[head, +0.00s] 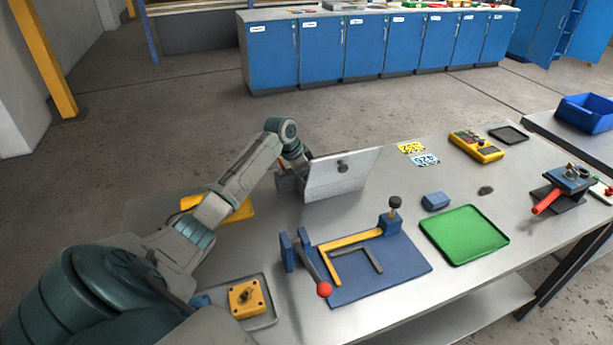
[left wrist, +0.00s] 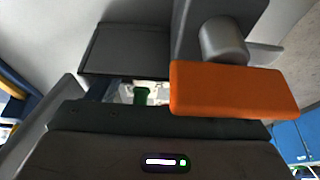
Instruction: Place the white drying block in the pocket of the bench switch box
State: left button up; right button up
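The bench switch box appears as a light grey box whose front panel (head: 342,175) with a dark knob faces the head camera. My left arm reaches from the left to its far left side. My left gripper (head: 290,180) is there, mostly hidden by the panel. In the left wrist view, an orange bar (left wrist: 235,90) on a grey round boss (left wrist: 222,40) is close in front of the gripper body. A small green piece (left wrist: 142,95) against a pale background shows in a gap. I cannot make out the white drying block or whether the fingers are open. My right gripper is out of view.
On the bench are a blue clamp fixture (head: 400,265), a green mat (head: 464,234), a blue block (head: 435,201), a yellow control box (head: 476,146), and a tray (head: 262,317) with a yellow part. A red-handled valve unit (head: 548,201) is at right.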

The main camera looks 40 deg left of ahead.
pick_arm(q)
jog(key=shift+r, duration=0.1)
jog(key=b+v, duration=0.2)
jog(key=v, duration=1)
